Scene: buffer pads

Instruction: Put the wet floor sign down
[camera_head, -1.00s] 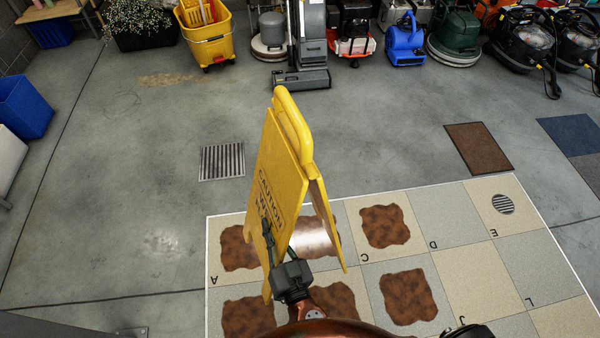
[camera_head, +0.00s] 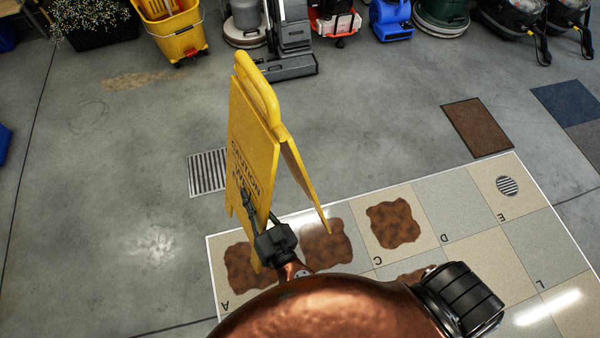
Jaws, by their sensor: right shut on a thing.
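The yellow wet floor sign (camera_head: 250,150) is upright in the middle left of the head view, its two panels spread apart at the bottom. Its near panel carries the word CAUTION. My right gripper (camera_head: 249,208) is shut on the sign's lower part, with my copper-coloured arm behind it. The sign overlaps the far left corner of the tiled floor patch (camera_head: 470,205) in the picture. I cannot tell whether its feet touch the floor. My left gripper is not in view.
Brown stains (camera_head: 393,223) lie on several lettered tiles. A floor grate (camera_head: 207,173) is just left of the sign. A brown mat (camera_head: 477,128) lies to the right. A yellow mop bucket (camera_head: 172,30) and cleaning machines line the back.

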